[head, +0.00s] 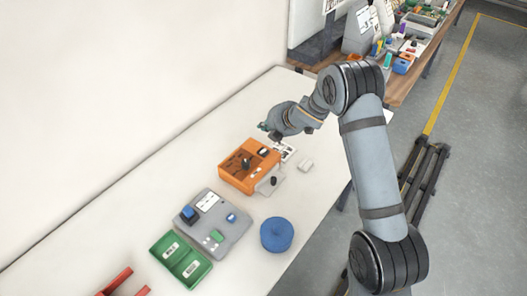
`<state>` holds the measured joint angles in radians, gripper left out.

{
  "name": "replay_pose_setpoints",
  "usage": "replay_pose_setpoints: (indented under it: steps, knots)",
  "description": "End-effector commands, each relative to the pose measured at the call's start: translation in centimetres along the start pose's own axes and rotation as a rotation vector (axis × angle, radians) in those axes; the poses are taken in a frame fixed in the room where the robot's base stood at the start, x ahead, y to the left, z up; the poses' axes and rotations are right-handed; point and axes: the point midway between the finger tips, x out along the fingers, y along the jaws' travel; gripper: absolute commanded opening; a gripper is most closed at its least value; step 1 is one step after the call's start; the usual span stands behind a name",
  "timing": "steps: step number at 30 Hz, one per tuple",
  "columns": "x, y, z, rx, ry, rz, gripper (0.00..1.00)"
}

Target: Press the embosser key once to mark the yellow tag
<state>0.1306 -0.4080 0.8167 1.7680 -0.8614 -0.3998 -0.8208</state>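My gripper (264,127) is at the end of the arm, above the far part of the white table and beyond the orange box. It is small and partly turned away, so its fingers cannot be told open or shut. A grey panel (222,244) lies nearer, with a raised blue block (188,213), a white label (208,201) and small blue and green pieces. An orange box (236,181) with dark knobs stands behind it. Which of these is the embosser key is not clear. No yellow tag can be made out. My gripper is apart from all these.
A green two-part tray (181,261), a blue round disc (277,234) and red bars (121,282) are at the near end. A white block (305,165) and a printed card (287,151) lie near the orange box. A wall borders the left. A cluttered bench (421,55) stands behind.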

Motion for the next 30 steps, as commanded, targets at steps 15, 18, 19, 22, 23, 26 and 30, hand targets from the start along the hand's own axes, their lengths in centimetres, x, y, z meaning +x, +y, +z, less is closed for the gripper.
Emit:
replay_pose_setpoints:
  steps: [15,18,19,22,23,26,30]
  knots:
    - [4.0,-4.2,0.0,0.000,0.000,-0.001,0.00]
    - [5.0,-5.2,0.0,0.000,0.000,-0.001,0.00]
    - [5.2,-5.4,0.0,0.000,0.000,0.000,0.00]
    - [5.8,-6.0,0.0,0.000,0.000,0.000,0.00]
    - [5.9,-6.1,0.0,0.000,0.000,0.000,0.00]
    - [6.1,-6.3,0.0,0.000,-0.001,0.000,0.00]
    - [6.0,-6.2,0.0,0.000,-0.001,0.000,0.00]
